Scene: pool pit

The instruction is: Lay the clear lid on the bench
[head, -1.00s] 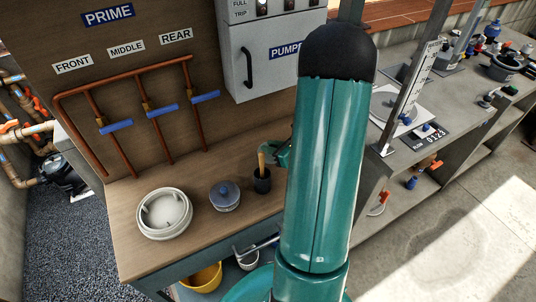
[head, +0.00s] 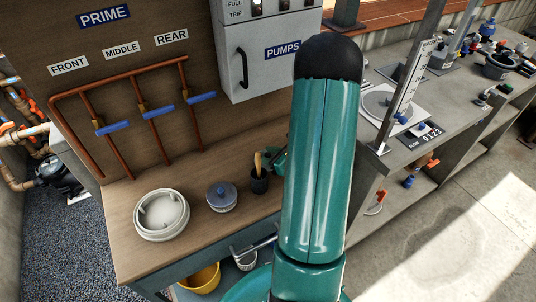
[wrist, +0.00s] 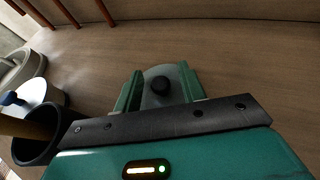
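A small grey, see-through-looking piece with a round black knob shows in the wrist view; I take it for the clear lid (wrist: 174,93). It sits between the two green fingers of my gripper (wrist: 161,92), which appear to touch it on both sides. The wooden bench (wrist: 240,65) is below and beyond it; whether the lid touches the bench cannot be told. In the head view my gripper (head: 279,160) shows only as a bit of green beside the arm, above the bench (head: 135,190), and the lid is hidden there.
A black cup (head: 259,183) with a wooden handle stands close left of my gripper. A blue-topped jar (head: 221,196) and a white round housing (head: 162,215) stand farther left. Copper pipes with blue levers (head: 157,112) and a grey pump box (head: 267,50) are behind. Bare bench lies beyond my gripper.

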